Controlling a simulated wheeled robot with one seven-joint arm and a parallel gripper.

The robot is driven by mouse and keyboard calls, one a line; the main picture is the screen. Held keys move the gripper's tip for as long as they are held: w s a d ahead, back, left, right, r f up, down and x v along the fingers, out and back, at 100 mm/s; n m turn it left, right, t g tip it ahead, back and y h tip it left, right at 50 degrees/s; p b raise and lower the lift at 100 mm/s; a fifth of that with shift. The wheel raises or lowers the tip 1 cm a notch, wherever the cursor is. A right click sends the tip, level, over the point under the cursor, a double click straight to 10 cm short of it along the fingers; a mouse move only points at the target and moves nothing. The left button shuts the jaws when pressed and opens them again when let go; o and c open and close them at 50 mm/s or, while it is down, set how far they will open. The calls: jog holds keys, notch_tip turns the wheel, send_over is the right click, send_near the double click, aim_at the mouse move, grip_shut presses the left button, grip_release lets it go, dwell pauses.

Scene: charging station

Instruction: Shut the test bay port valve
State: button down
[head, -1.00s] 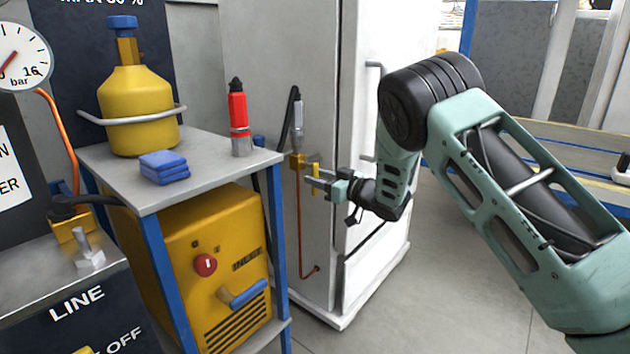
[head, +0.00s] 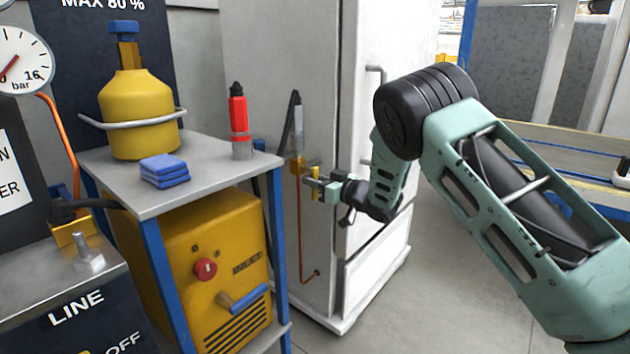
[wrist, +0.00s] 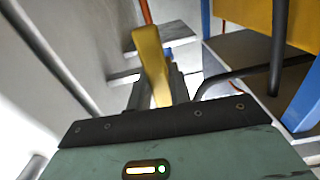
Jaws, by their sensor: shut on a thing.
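The port valve is a small brass fitting (head: 297,165) on the side of the white cabinet, with a hose above it and a thin copper-red line below. Its yellow lever (head: 315,174) stands just right of the fitting. My gripper (head: 317,187) is shut on this lever, coming from the right. In the wrist view the yellow lever (wrist: 150,60) runs lengthwise between my gripper's fingers (wrist: 158,90). The fingers partly hide the lever, and its exact angle to the fitting is hard to tell.
The white cabinet (head: 265,60) stands behind the valve. To the left, a blue-legged bench (head: 215,178) carries a yellow cylinder (head: 140,105), a red bottle (head: 239,115) and blue cloths (head: 163,170). A yellow machine (head: 215,240) sits below. Floor to the right is clear.

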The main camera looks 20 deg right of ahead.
jog(key=shift+r, duration=0.1)
jog(key=m+p, duration=0.2)
jog(key=p, duration=0.1)
jog(key=m+p, duration=0.1)
jog(key=m, duration=0.1)
jog(key=shift+s+a+r+p, duration=0.25)
jog(key=shift+s+a+p, duration=0.05)
jog(key=shift+p, duration=0.05)
jog(key=shift+s+a+r+m+p, duration=0.15)
jog(key=shift+a+r+m+p, duration=0.15)
jog(key=shift+m+p, duration=1.55)
jog(key=shift+s+a+r+m+p, duration=0.25)
jog(key=shift+m+p, duration=0.7)
jog(key=shift+m, duration=1.75)
jog(key=shift+s+a+r+m+p, duration=0.1)
jog(key=shift+a+r+m+p, duration=0.2)
jog(key=shift+m+p, duration=1.55)
jog(key=shift+r+m+b, duration=0.1)
jog(key=shift+m+b, duration=0.3)
jog(key=shift+m, duration=0.2)
jog(key=c, duration=1.3)
grip_release()
jog(key=shift+d, duration=0.1)
